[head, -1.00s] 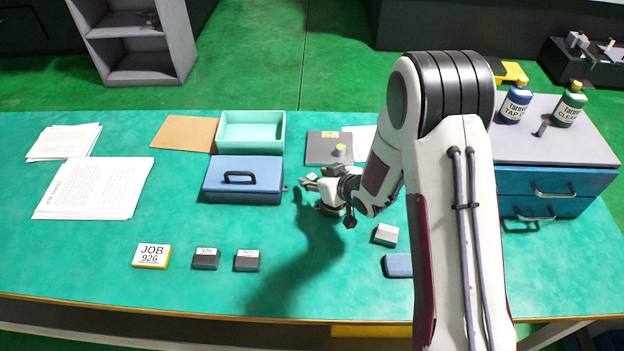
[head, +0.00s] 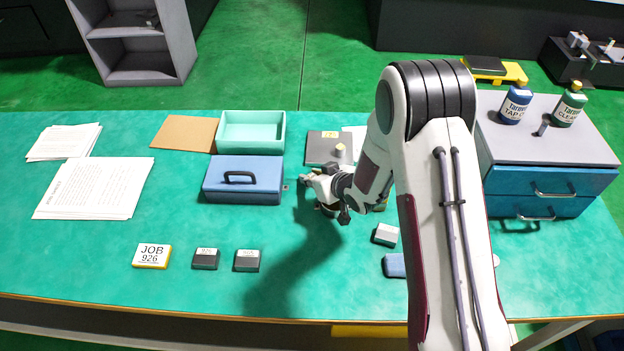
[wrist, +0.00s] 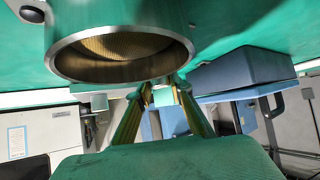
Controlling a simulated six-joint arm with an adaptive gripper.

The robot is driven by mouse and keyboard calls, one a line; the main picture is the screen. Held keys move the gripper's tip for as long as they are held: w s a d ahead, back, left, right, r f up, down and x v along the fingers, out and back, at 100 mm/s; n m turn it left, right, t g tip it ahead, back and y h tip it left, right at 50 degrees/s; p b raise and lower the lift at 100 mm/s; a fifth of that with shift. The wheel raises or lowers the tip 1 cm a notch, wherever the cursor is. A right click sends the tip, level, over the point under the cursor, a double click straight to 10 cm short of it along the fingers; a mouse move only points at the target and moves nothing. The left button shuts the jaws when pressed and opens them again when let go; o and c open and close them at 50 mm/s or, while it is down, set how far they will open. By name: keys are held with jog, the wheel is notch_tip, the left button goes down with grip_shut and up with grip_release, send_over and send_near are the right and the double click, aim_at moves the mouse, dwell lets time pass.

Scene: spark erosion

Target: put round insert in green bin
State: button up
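The green bin (head: 251,118) is an open mint tray at the back of the bench, behind a blue box, and looks empty. My gripper (head: 304,181) is low over the bench, right of the blue box. In the wrist view, its two fingers (wrist: 162,88) stand apart, with a gap between the tips. A round metal cup (wrist: 120,72) with a brown, meshed inside is close beside them; it is mostly hidden in the head view. A small cream round piece (head: 340,150) stands on a grey plate behind the gripper. I cannot tell which is the round insert.
The blue box (head: 243,183) with a black handle is close left of my gripper. A pale block (head: 386,234) and a blue block (head: 395,265) lie nearer the front. Two dark blocks and a JOB 926 sign (head: 151,256) stand front left. Drawers (head: 545,190) carry bottles at right.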

aim_at(311, 176)
grip_shut()
jog(key=shift+r, duration=0.15)
jog(key=shift+r, duration=4.85)
jog(key=shift+w+a, duration=0.1)
jog(key=shift+a, duration=0.05)
jog(key=w+a+r+n+g+y, duration=0.1)
jog(key=w+a+n, duration=0.3)
jog(key=w+a, duration=1.1)
jog(key=shift+w+a+g+y, duration=0.35)
jog(key=shift+w+g+y, duration=0.55)
